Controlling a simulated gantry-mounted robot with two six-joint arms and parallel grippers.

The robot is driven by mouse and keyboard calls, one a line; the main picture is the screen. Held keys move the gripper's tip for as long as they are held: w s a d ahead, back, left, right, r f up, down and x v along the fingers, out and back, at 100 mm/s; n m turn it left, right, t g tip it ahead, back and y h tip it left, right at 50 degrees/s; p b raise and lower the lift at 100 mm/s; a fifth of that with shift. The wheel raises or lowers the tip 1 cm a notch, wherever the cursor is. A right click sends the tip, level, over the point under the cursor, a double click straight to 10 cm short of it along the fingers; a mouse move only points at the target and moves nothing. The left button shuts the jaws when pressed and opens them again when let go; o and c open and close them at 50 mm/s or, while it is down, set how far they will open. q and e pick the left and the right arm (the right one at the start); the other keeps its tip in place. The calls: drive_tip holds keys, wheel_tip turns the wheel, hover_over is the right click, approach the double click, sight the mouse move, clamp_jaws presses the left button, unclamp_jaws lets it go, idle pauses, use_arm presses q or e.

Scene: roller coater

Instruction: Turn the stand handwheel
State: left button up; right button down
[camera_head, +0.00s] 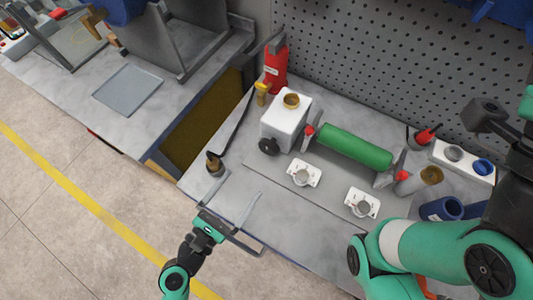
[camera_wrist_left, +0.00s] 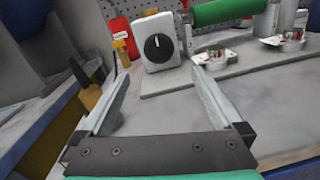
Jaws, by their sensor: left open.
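A black round knob with a white mark (camera_head: 268,146) sits on the front of a white box (camera_head: 287,119). It is the only wheel-like part I see clearly; I cannot tell for sure that it is the stand handwheel. It also shows in the left wrist view (camera_wrist_left: 158,47), facing the camera. My left gripper (camera_head: 243,184) is open and empty over the bench, in front of the box and apart from the knob. Its two fingers (camera_wrist_left: 158,75) spread to either side below the knob in the left wrist view. My right gripper is not in view.
A green roller (camera_head: 354,147) lies between end supports right of the box. Two small round dishes on white plates (camera_head: 304,173) (camera_head: 362,202) stand before it. A brown-handled tool (camera_head: 214,162) is left of the gripper. A red bottle (camera_head: 275,68) stands behind.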

sight(266, 151)
use_arm(q)
drive_tip(key=b+x, duration=0.1)
drive_tip(key=x, duration=1)
drive_tip(key=shift+w+r, duration=0.1)
drive_tip(key=shift+w, duration=0.15)
drive_tip(key=c, duration=1.3)
